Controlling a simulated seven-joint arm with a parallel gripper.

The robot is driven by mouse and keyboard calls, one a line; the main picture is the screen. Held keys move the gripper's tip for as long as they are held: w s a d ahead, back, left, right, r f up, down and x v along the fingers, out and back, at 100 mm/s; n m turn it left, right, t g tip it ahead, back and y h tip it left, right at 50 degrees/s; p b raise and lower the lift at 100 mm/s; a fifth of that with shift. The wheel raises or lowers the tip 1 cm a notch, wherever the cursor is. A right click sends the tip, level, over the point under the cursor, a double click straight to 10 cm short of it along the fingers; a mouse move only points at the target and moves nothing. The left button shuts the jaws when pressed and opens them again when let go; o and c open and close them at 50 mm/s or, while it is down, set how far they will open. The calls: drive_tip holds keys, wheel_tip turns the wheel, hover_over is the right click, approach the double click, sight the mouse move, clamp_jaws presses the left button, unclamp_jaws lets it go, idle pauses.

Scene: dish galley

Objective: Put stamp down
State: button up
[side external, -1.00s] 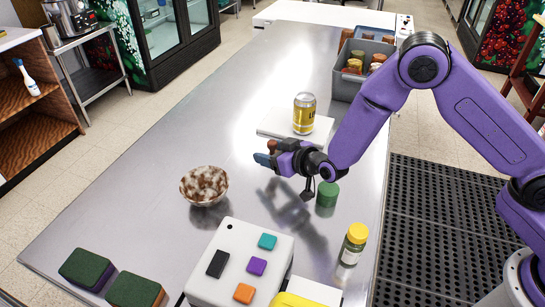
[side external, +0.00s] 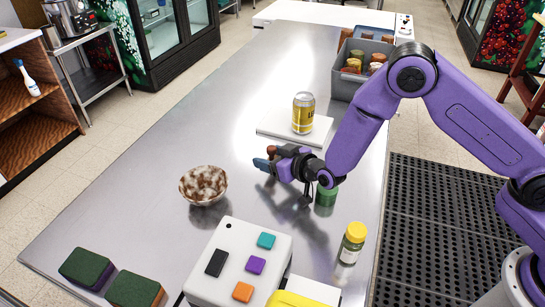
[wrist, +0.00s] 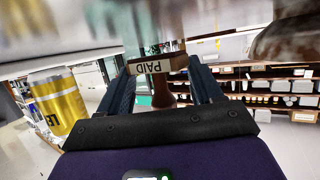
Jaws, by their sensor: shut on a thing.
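The stamp (wrist: 158,64) is between my gripper's fingers in the wrist view. It has a brown handle and a base with a label reading PAID. My gripper (side external: 268,162) is shut on it. In the side view my gripper points left over the steel counter (side external: 240,110), and a bit of brown shows at its fingers. The stamp's base is hard to make out there, and I cannot tell whether it touches the counter. The fingers also show in the wrist view (wrist: 160,92).
A yellow can (side external: 303,113) stands on a white slab (side external: 268,127) behind my gripper. A speckled bowl (side external: 203,185) is to the left. A green round item (side external: 327,195), a yellow-capped jar (side external: 352,243) and a white box with coloured squares (side external: 226,232) are nearer. The counter's far left is clear.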

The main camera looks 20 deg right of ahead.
drive_tip(key=o, duration=1)
drive_tip(key=shift+f, duration=0.45)
drive_tip(key=shift+o, duration=0.2)
drive_tip(key=shift+a+r, duration=0.1)
drive_tip(key=shift+r, duration=0.35)
drive_tip(key=v, duration=1.2)
drive_tip(key=shift+r, duration=0.2)
drive_tip(key=shift+w, duration=0.1)
